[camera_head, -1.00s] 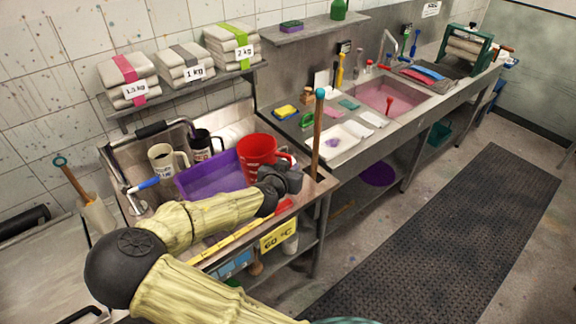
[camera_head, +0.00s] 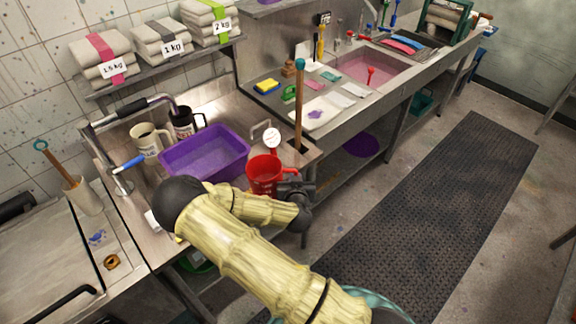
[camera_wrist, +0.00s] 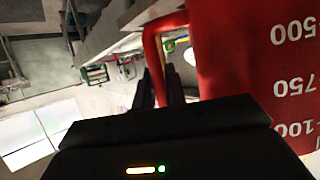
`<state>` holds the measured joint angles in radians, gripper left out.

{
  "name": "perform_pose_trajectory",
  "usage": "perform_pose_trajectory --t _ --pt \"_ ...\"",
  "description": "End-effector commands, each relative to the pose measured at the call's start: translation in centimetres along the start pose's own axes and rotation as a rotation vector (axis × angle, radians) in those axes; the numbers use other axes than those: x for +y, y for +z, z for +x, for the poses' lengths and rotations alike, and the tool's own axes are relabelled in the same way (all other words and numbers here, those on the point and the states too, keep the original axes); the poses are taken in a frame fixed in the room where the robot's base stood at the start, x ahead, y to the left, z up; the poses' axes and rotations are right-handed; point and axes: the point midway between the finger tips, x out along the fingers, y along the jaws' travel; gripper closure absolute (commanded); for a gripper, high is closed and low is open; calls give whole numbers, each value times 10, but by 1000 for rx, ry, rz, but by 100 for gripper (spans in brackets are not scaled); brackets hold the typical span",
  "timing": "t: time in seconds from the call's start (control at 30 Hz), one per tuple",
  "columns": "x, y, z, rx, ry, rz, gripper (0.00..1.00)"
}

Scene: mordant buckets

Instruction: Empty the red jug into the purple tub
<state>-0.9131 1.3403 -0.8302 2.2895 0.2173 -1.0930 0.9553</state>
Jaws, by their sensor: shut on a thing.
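The red jug (camera_head: 264,176) is upright, held off the front right of the purple tub (camera_head: 203,154). My gripper (camera_head: 291,187) is shut on the jug at its right, handle side. In the wrist view, the jug's red wall (camera_wrist: 255,70) with white volume marks fills the right, and its handle (camera_wrist: 152,45) runs beside my gripper (camera_wrist: 160,88). The tub stands on the steel sink unit, and its visible inside is purple and looks empty. The jug's contents cannot be made out.
A round white dial (camera_head: 271,138) is close behind the jug. A wooden stick with a teal top (camera_head: 299,105) stands upright to its right.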

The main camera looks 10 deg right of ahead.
Motion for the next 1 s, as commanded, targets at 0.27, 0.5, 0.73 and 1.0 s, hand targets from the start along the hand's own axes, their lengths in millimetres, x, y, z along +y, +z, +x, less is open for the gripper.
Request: perform_pose_trajectory --t 0.27,0.5,0.73,1.0 --pt "26 51 -7 -1 -63 -24 100" --pt "44 108 -19 -2 -113 -40 100" --pt "47 151 -16 5 -134 -46 100" --pt "48 186 -5 6 -137 -48 100"
